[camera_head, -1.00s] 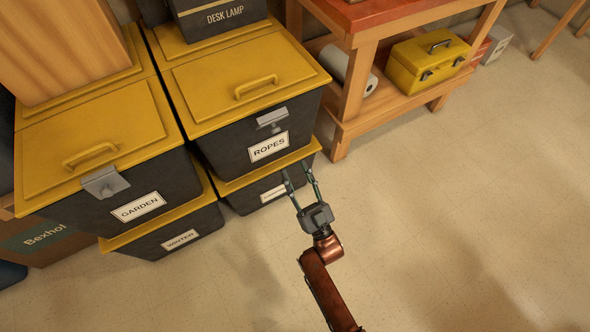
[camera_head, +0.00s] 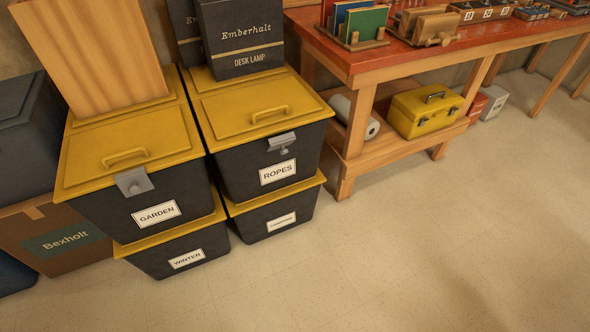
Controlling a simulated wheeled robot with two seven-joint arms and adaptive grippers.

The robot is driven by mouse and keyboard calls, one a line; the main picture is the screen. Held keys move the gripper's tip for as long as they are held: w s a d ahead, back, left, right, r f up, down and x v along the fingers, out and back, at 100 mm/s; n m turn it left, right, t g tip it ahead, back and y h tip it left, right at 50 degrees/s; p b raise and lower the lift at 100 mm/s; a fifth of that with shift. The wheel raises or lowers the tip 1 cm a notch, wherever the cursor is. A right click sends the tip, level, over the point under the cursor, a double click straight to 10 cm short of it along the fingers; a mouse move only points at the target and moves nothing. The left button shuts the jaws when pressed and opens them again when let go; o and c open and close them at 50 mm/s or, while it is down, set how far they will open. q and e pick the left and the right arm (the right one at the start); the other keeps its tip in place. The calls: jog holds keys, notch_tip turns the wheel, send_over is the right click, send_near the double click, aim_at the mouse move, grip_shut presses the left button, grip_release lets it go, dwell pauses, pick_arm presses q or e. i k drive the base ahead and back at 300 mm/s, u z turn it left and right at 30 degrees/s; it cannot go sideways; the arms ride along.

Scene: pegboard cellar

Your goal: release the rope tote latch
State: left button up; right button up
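The rope tote (camera_head: 248,165) is a dark grey bin with a yellow lid and a white ROPES label (camera_head: 278,172). It stands on another yellow-lidded tote. Its grey latch (camera_head: 281,141) sits at the front edge of the lid, above the label. A small knob shows below the latch plate; whether the latch is fastened is too small to tell. The lid lies flat on the bin, with a yellow handle (camera_head: 270,113) on top. Neither of my grippers is in view.
A GARDEN tote (camera_head: 172,207) stands close at left on a WINTER tote (camera_head: 152,264). A desk lamp box (camera_head: 242,40) sits on the back of the rope tote's stack. A red-topped workbench (camera_head: 345,65) is at right. The floor in front (camera_head: 400,255) is clear.

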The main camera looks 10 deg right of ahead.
aim_at(281, 141)
jog(key=z, duration=0.15)
jog(key=k, duration=0.3)
jog(key=u, duration=0.8)
jog(key=i, duration=1.5)
jog(key=z, duration=0.7)
